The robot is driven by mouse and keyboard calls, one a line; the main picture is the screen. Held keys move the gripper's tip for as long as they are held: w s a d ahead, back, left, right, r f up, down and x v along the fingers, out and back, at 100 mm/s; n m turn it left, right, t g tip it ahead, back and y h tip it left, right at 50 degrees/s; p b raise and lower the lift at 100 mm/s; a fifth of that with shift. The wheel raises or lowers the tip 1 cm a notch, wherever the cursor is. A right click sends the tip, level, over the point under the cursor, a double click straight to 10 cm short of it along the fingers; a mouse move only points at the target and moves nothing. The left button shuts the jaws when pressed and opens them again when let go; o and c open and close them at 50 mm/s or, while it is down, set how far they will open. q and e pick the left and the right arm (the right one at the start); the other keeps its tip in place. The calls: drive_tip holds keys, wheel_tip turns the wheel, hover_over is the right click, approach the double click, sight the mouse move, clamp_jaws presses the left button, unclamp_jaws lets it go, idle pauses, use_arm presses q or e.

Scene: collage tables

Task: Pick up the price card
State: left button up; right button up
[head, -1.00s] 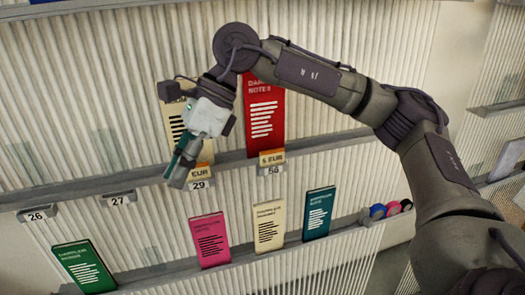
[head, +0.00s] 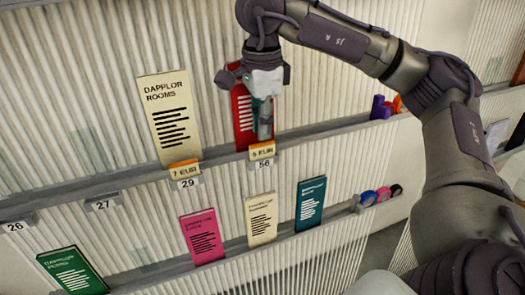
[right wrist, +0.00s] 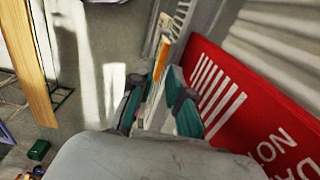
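Two orange price cards stand on the upper ledge in the head view. One (head: 184,168) reads 7 EUR, above label 29. The other (head: 262,150) reads 5 EUR, above label 56, and shows in the right wrist view as a thin orange strip (right wrist: 176,52) beyond the fingertips. My right gripper (head: 264,132) points down in front of the red booklet (head: 243,118), just above the 5 EUR card. In the right wrist view its teal fingers (right wrist: 156,86) are apart with nothing held between them. My left gripper is not in view.
A cream booklet (head: 172,120) leans behind the 7 EUR card. Green (head: 72,271), pink (head: 202,237), cream (head: 261,219) and teal (head: 310,203) booklets stand on the lower ledge. Small coloured objects (head: 383,194) lie at its right end.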

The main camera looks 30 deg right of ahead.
sight(263, 144)
drive_tip(key=shift+s+f+p, duration=0.1)
drive_tip(key=shift+f+p, duration=0.45)
wheel_tip(263, 144, down, 4)
drive_tip(key=shift+d+r+p, duration=0.1)
drive_tip(key=shift+r+p, duration=0.05)
drive_tip(key=shift+p, duration=0.75)
drive_tip(key=shift+f, duration=0.4)
clamp_jaws()
